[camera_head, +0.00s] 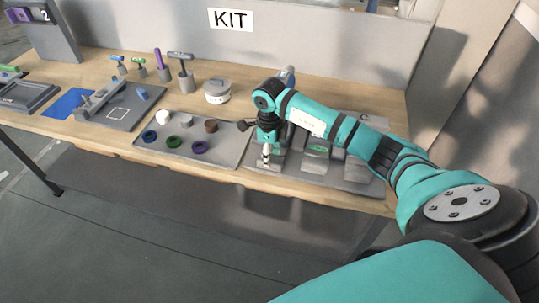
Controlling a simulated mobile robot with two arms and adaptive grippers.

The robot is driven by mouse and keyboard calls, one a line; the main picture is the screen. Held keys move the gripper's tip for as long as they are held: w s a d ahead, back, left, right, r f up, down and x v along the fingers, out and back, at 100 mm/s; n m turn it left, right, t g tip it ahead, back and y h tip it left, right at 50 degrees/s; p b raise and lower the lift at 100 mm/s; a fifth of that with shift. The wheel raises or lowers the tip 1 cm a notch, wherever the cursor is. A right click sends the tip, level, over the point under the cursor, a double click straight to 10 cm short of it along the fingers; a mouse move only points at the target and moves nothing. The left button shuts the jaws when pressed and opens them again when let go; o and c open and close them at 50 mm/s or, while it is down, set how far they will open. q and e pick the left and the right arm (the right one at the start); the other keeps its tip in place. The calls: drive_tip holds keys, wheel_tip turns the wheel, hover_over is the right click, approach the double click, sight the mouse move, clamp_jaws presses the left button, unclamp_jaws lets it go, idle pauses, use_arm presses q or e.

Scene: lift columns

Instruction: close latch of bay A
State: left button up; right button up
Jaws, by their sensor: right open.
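A grey bay unit (352,183) stands at the right end of the wooden bench, with several box-like bays side by side. A letter C shows behind the rightmost bay (357,168). My left gripper is not in view.
Left of the bay unit lies a grey tray (228,152) with several coloured rings and small round parts. Behind it stand a round grey container (217,91) and upright tools in holders. A wall with a KIT sign (231,20) closes the back.

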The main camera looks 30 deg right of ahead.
drive_tip(key=shift+f, duration=1.1)
clamp_jaws()
